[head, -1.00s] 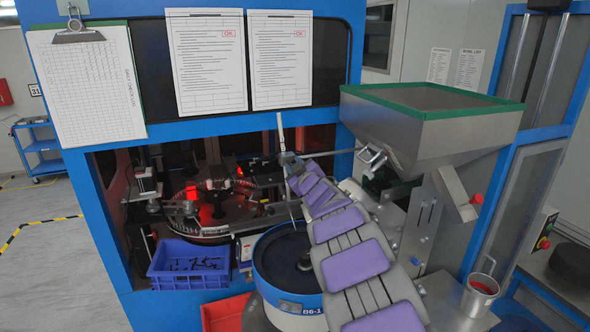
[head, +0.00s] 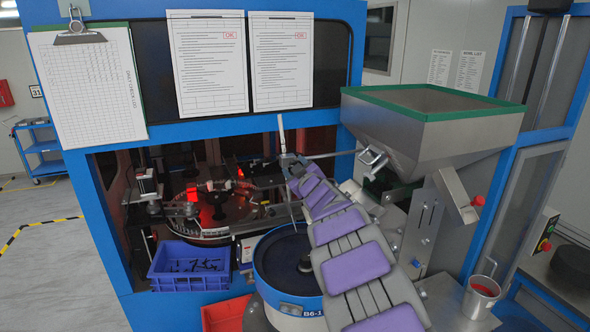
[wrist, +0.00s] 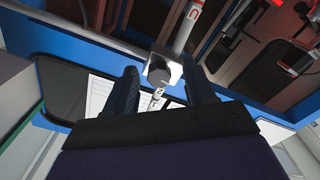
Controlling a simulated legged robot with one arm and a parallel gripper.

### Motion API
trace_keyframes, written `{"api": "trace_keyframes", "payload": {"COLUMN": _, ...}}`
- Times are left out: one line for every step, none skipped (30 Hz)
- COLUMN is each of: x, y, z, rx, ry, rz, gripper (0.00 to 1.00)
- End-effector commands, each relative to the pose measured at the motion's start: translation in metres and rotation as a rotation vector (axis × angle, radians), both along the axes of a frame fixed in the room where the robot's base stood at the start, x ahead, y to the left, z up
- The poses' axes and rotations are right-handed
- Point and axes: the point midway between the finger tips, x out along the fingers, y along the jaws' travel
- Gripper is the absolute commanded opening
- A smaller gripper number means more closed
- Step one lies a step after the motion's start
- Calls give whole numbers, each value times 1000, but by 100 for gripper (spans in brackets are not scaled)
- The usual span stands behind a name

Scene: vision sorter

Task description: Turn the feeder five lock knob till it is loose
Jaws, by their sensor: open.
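A grey faceted knob (wrist: 163,76) on a small pale metal block shows in the wrist view, between my two dark fingers. My gripper (wrist: 160,68) is open around it, with a finger on each side; I cannot tell whether either touches. A pale rod (wrist: 188,25) with a red mark runs up from the block, and a short marked stem (wrist: 155,99) shows below the knob. In the head view my gripper (head: 289,161) is small, at the far end of my purple and grey arm, beside a thin upright rod (head: 282,135). The knob is too small to make out there.
A steel hopper (head: 425,135) with a green rim stands to the right, its side rod reaching towards my gripper. A round B6-1 bowl (head: 262,275) lies under my arm. A blue bin (head: 160,277) of dark parts stands left. The blue machine frame (head: 210,130) is close behind.

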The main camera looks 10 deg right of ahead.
Motion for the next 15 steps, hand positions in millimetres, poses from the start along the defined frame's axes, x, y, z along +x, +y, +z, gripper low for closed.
{"api": "trace_keyframes", "payload": {"x": -2, "y": 0, "z": 0, "rx": -1, "ry": 0, "rz": 0, "gripper": 54}}
{"api": "trace_keyframes", "payload": {"x": -3, "y": 0, "z": 1, "rx": -1, "ry": 0, "rz": 0, "gripper": 54}}
{"api": "trace_keyframes", "payload": {"x": -6, "y": -1, "z": 1, "rx": -2, "ry": -1, "rz": 1, "gripper": 54}}
{"api": "trace_keyframes", "payload": {"x": -8, "y": -1, "z": 1, "rx": -2, "ry": -2, "rz": 1, "gripper": 54}}
{"api": "trace_keyframes", "payload": {"x": -11, "y": -1, "z": 1, "rx": -2, "ry": -2, "rz": 1, "gripper": 54}}
{"api": "trace_keyframes", "payload": {"x": -15, "y": -3, "z": 1, "rx": -2, "ry": -1, "rz": 1, "gripper": 54}}
{"api": "trace_keyframes", "payload": {"x": -18, "y": -3, "z": 0, "rx": -1, "ry": 1, "rz": 0, "gripper": 54}}
{"api": "trace_keyframes", "payload": {"x": -22, "y": -4, "z": -1, "rx": -1, "ry": 2, "rz": 0, "gripper": 54}}
{"api": "trace_keyframes", "payload": {"x": -27, "y": -5, "z": 0, "rx": -1, "ry": 1, "rz": -1, "gripper": 54}}
{"api": "trace_keyframes", "payload": {"x": -31, "y": -6, "z": 1, "rx": -2, "ry": 0, "rz": -1, "gripper": 54}}
{"api": "trace_keyframes", "payload": {"x": -35, "y": -7, "z": 1, "rx": -2, "ry": 0, "rz": -1, "gripper": 54}}
{"api": "trace_keyframes", "payload": {"x": -41, "y": -8, "z": 1, "rx": -2, "ry": 0, "rz": -1, "gripper": 54}}
{"api": "trace_keyframes", "payload": {"x": -45, "y": -9, "z": 0, "rx": -1, "ry": 1, "rz": -1, "gripper": 54}}
{"api": "trace_keyframes", "payload": {"x": -49, "y": -9, "z": 0, "rx": -1, "ry": 0, "rz": 0, "gripper": 54}}
{"api": "trace_keyframes", "payload": {"x": -54, "y": -10, "z": 0, "rx": -1, "ry": 0, "rz": 0, "gripper": 54}}
